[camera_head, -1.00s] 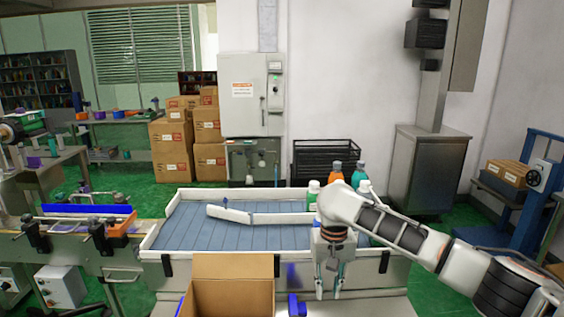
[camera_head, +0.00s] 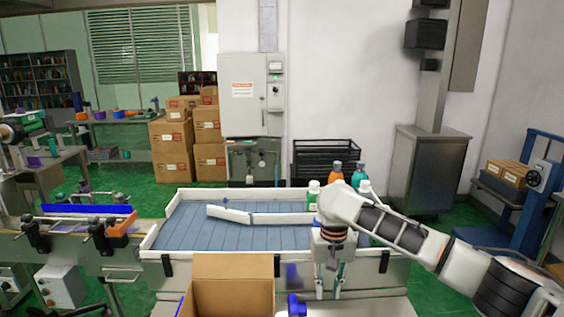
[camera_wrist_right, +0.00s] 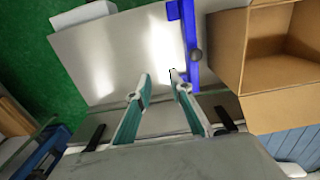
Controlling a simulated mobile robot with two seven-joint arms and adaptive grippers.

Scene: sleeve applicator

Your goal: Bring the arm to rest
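My right gripper (camera_head: 331,290) hangs pointing down at the near edge of the blue slatted conveyor tray, to the right of the open cardboard box. In the right wrist view its two teal-lined fingers (camera_wrist_right: 160,82) stand apart with nothing between them, above a grey metal surface (camera_wrist_right: 110,55). My right arm (camera_head: 405,235) reaches in from the right edge of the head view. My left gripper does not show in any view.
The open cardboard box (camera_head: 232,266) stands left of the gripper, with a blue bracket (camera_head: 297,303) between them. Several bottles (camera_head: 336,170) stand on the tray (camera_head: 200,240) behind the arm. A white guide rail (camera_head: 230,214) crosses the tray. Machinery (camera_head: 95,230) stands at left.

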